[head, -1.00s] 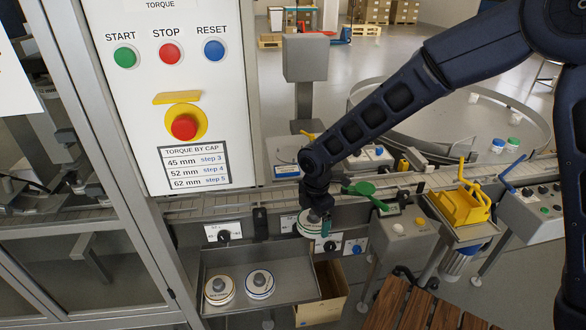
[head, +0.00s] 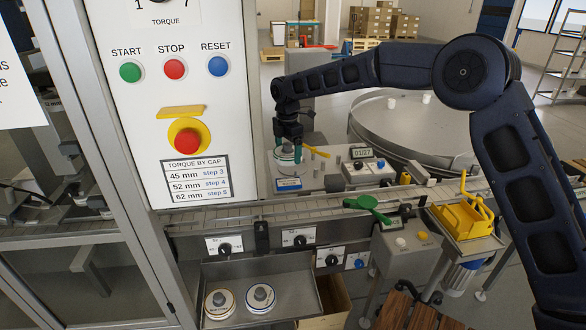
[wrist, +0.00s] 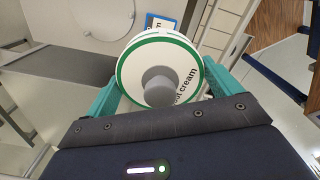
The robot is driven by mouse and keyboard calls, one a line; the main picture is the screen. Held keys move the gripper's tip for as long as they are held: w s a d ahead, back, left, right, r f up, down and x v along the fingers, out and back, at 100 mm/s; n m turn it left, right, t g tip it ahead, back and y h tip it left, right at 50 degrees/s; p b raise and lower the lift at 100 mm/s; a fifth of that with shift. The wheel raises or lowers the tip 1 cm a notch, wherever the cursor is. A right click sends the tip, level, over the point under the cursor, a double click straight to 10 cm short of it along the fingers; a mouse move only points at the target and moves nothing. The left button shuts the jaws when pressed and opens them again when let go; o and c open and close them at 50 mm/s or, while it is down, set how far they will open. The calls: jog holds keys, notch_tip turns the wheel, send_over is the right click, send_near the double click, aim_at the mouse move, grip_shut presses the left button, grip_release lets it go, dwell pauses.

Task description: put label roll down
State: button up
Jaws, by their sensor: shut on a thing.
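My gripper (head: 289,141) is shut on a white label roll (head: 285,154) with a green ring and a grey core. In the wrist view the roll (wrist: 135,62) sits between the teal fingers (wrist: 160,85), and the end of its print reads "cream". The gripper and roll are at the left end of the grey station (head: 318,181) behind the conveyor, above its blue-and-white plate (head: 289,184). I cannot tell whether the roll touches the station. Two other rolls, one brown-rimmed (head: 212,309) and one blue-rimmed (head: 252,305), lie in the metal tray (head: 292,270).
The conveyor (head: 260,211) runs between tray and station. A counter display (head: 362,153) and a blue button stand on the station's right. A green paddle (head: 368,202) and yellow fixture (head: 460,210) are farther right. The control panel (head: 150,100) rises at left.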

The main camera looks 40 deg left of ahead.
notch_tip(320, 180, up, 8)
jog(key=n, duration=0.1)
send_over(293, 167)
jog(key=shift+n, duration=0.3)
notch_tip(293, 167, down, 19)
jog(key=shift+w+r, duration=0.1)
jog(key=shift+w, duration=0.05)
jog(key=shift+f, duration=0.3)
jog(key=o, duration=0.8)
jog(key=shift+r, duration=6.25)
